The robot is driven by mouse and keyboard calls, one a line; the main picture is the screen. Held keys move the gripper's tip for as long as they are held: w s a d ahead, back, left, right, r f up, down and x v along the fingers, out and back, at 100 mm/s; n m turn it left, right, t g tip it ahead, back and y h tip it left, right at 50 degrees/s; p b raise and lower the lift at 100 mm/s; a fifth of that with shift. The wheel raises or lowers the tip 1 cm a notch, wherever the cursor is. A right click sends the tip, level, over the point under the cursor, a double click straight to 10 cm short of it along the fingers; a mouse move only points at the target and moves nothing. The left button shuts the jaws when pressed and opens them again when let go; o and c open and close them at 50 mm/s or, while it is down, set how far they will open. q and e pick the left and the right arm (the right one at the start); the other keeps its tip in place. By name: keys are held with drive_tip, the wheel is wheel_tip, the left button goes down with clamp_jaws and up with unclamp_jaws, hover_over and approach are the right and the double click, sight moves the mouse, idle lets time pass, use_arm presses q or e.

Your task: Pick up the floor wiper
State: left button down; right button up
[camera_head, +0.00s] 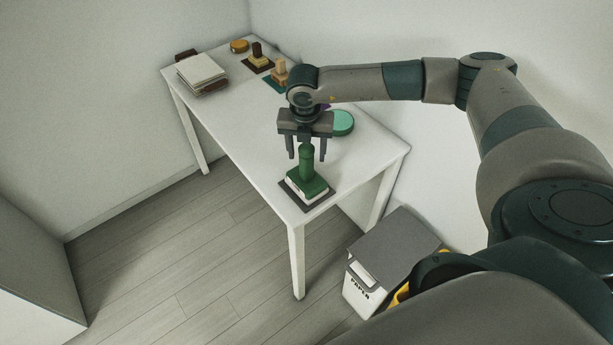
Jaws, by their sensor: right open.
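A green block-shaped tool with an upright handle (306,176) and a pale lower layer stands on a dark square mat (321,203) at the near end of the white table. I see no long-handled floor wiper, and I cannot tell whether this tool is what the task names. My right gripper (306,156) points down over the tool, with its fingers open. The fingers appear to either side of the top of the green handle; I cannot tell whether they touch it. My left gripper is not in view.
The white table (240,133) is clear in its middle. Behind my gripper lies a teal round object (343,123). At the far end are two handled blocks (258,55) (280,73), papers (202,70) and an orange round item (239,46). A grey-lidded bin (395,245) stands below.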

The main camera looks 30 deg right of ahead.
drive_tip(key=shift+c, duration=0.2)
clamp_jaws()
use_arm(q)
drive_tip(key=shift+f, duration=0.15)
use_arm(e)
drive_tip(key=shift+r, duration=0.15)
